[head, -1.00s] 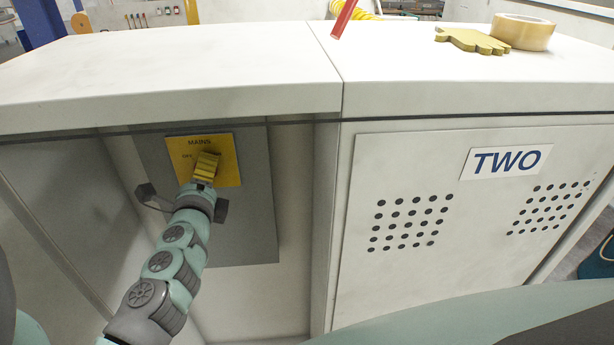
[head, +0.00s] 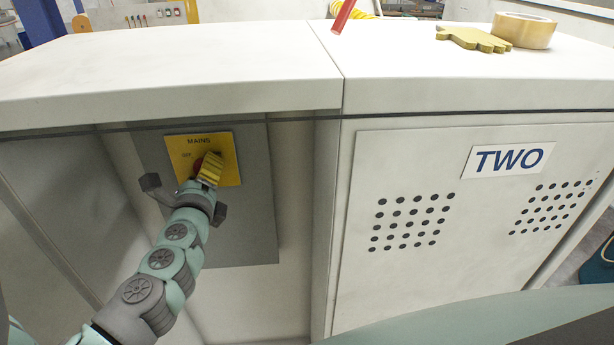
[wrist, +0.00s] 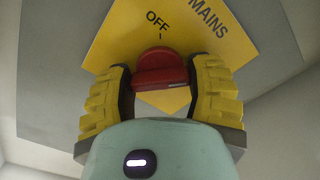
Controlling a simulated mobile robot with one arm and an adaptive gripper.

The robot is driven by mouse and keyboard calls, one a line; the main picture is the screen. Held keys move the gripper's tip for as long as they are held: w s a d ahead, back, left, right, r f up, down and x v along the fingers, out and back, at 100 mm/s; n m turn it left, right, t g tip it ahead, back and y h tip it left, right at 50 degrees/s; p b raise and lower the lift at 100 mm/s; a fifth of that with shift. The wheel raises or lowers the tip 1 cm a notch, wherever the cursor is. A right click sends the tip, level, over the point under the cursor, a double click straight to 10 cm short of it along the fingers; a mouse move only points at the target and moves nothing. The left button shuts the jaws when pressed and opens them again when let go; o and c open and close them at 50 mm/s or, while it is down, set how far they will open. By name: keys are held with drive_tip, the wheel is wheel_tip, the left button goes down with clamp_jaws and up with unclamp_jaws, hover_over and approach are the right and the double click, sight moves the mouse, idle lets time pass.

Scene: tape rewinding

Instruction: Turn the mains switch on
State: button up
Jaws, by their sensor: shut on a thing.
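The yellow mains plate (head: 230,150) is fixed on a grey panel inside the open left bay. In the wrist view the plate (wrist: 110,40) reads MAINS and OFF, with a small tick below OFF. The red mains switch (wrist: 160,68) is a knob just below that tick in the wrist view. My gripper (wrist: 160,82) has its yellow ribbed fingers on both sides of the knob and is shut on it. In the head view my gripper (head: 208,170) is tilted and covers most of the plate's lower part; a bit of red knob shows at its upper left.
The bay sits under a white worktop (head: 170,70). The white TWO cabinet door (head: 400,270) is to the right. A red bar (head: 343,15), a yellow hand-shaped piece (head: 472,40) and a tape roll (head: 525,32) are on top of the right unit.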

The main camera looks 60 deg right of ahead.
drive_tip(key=o, duration=1.2)
drive_tip(key=shift+a, duration=0.1)
drive_tip(key=v, duration=1.1)
drive_tip(key=shift+s+a, duration=0.3)
